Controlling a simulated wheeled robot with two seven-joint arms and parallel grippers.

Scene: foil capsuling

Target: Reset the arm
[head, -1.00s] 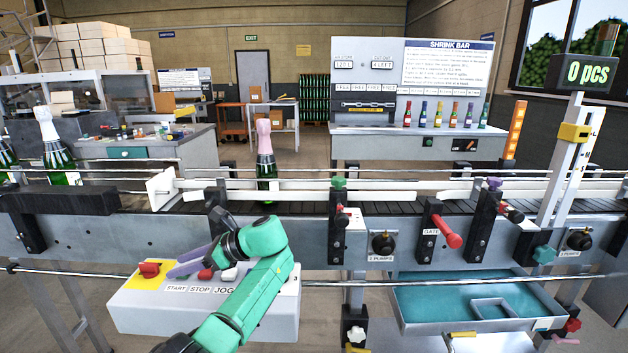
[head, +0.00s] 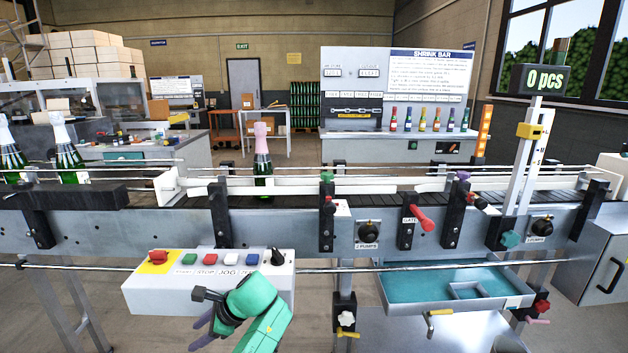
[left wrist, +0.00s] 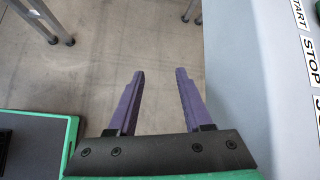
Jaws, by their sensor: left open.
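My left arm is green, with its left gripper (head: 202,332) low in the head view, below and in front of the button box (head: 208,297). In the left wrist view, the two purple fingers of the left gripper (left wrist: 160,88) stand apart with only bare floor between them. The button box also shows at the right of the left wrist view (left wrist: 245,90), beside the fingers and apart from them. My right gripper is not in view.
The conveyor (head: 285,230) runs across the middle. A bottle with a pink foil (head: 262,172) stands on it, and bottles with white tops (head: 68,150) stand at the left. A teal-lined tray (head: 420,290) hangs below at the right.

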